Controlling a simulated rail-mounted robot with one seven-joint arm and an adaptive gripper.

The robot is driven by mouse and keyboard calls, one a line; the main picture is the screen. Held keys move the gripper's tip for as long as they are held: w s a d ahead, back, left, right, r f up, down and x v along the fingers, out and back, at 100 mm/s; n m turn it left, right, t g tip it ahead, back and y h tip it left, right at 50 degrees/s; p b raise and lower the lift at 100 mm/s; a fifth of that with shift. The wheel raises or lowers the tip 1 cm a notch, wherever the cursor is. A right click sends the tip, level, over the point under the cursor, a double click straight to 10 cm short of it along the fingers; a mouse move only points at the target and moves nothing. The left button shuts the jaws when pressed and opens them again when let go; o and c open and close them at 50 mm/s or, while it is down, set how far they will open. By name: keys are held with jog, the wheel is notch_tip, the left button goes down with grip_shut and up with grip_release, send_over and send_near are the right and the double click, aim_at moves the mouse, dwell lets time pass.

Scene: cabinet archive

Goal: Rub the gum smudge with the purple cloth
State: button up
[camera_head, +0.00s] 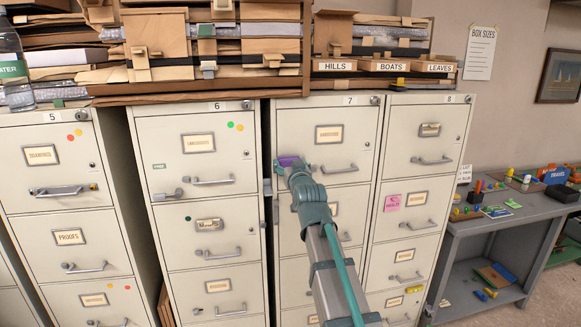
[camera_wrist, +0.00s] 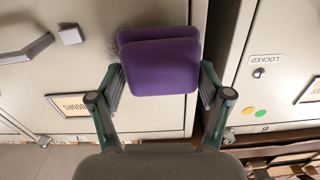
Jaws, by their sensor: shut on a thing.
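In the wrist view my gripper (camera_wrist: 161,82) is shut on the purple cloth (camera_wrist: 160,62), a folded pad with one finger at each side. The cloth also shows as a purple patch (camera_head: 288,161) in the head view. It lies against or very close to the drawer front; contact cannot be told. A grey speckled smudge (camera_wrist: 118,48) shows at the cloth's edge in the wrist view, partly hidden behind the cloth.
The drawer's handle (camera_head: 339,169) sticks out right of my gripper. Cabinet 6 (camera_head: 195,115) stands to the left, cabinet 8 (camera_head: 428,112) to the right. Boxes and folders (camera_head: 255,45) are stacked on top. A grey table (camera_head: 500,225) with small items is at the right.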

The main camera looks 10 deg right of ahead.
aim_at(308, 158)
jog(key=shift+w, duration=0.55)
jog(key=shift+d+f+b, duration=0.1)
jog(key=shift+d+b, duration=1.2)
jog(key=shift+d, duration=0.05)
jog(key=shift+d+b, duration=0.3)
jog(key=shift+d, duration=0.15)
jog(key=shift+w+d+b, duration=0.1)
jog(key=shift+d+b, duration=1.6)
jog(key=shift+b, duration=0.05)
